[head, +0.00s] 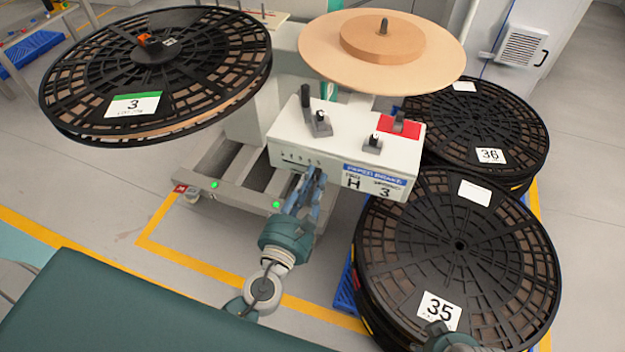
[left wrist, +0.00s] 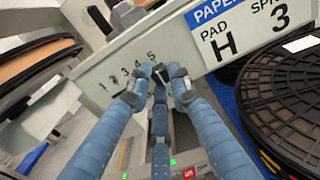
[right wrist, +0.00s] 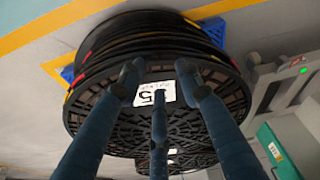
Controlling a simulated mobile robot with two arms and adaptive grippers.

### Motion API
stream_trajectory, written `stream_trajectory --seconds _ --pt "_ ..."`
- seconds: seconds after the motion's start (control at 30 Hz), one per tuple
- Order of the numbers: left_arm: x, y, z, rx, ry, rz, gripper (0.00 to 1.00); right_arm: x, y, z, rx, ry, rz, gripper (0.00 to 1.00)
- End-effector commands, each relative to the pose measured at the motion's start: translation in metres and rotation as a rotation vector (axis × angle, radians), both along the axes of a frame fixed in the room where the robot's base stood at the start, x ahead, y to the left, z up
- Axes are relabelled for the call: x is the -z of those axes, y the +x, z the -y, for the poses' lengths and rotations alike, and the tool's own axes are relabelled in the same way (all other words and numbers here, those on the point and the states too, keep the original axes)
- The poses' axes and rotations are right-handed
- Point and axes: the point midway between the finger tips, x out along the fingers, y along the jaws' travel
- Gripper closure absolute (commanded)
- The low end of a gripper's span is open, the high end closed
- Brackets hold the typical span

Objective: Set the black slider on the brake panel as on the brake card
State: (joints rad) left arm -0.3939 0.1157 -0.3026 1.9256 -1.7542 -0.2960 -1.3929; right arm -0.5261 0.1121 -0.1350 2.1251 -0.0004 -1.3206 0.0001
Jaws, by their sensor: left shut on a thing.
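The brake panel (head: 335,150) is a pale box with a row of numbers 1 to 5 on its front. The numbers show larger in the left wrist view on the panel front (left wrist: 90,92). The brake card (head: 372,181), on the front at the right, reads PAD H, SPRING 3; it also shows in the left wrist view (left wrist: 245,35). My left gripper (head: 312,177) is shut at the slot, by the 5 end. The black slider is hidden between its fingers (left wrist: 160,80). My right gripper (right wrist: 158,85) is open and empty in front of the reel marked 35.
Levers (head: 310,112) and a red-based switch (head: 399,125) stand on the panel's top. A black reel marked 3 (head: 150,60) is at the left, a tan disc (head: 325,50) behind. Reels marked 36 (head: 470,120) and 35 (head: 455,215) lie at the right, close to the panel.

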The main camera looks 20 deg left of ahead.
Motion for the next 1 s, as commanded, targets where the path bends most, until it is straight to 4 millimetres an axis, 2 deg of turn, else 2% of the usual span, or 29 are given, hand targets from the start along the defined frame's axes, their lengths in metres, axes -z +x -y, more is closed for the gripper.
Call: stream_trajectory --seconds 0.07,0.33,0.47,0.67,0.7,0.73,0.77,1.0 --pt "-0.003 0.001 0.0 0.004 0.0 0.005 1.0 0.0 0.0 0.0 0.0 0.0 0.0 0.65" --pt "-0.004 0.002 -0.039 0.002 0.001 0.007 1.0 -0.006 0.001 0.0 0.001 0.001 0.005 0.65" --pt "-0.004 0.002 -0.044 0.002 -0.001 0.008 1.0 -0.013 0.004 -0.001 0.0 0.003 0.016 0.65" --pt "-0.005 0.003 -0.044 0.001 -0.001 0.009 1.0 -0.01 0.001 0.0 0.001 0.001 0.007 0.65" --pt "-0.005 0.003 -0.043 0.001 -0.002 0.009 0.73 -0.01 0.0 0.0 0.002 0.001 0.005 0.65" --pt "-0.005 0.003 -0.043 0.001 -0.002 0.009 0.67 -0.009 0.0 0.0 0.002 0.001 0.004 0.65" --pt "-0.005 0.003 -0.043 0.001 -0.002 0.009 0.64 -0.009 -0.001 0.0 0.002 0.001 0.003 0.65" --pt "-0.003 0.002 -0.043 0.001 -0.001 0.005 0.64 -0.007 -0.003 0.0 0.0 0.0 -0.001 0.65"
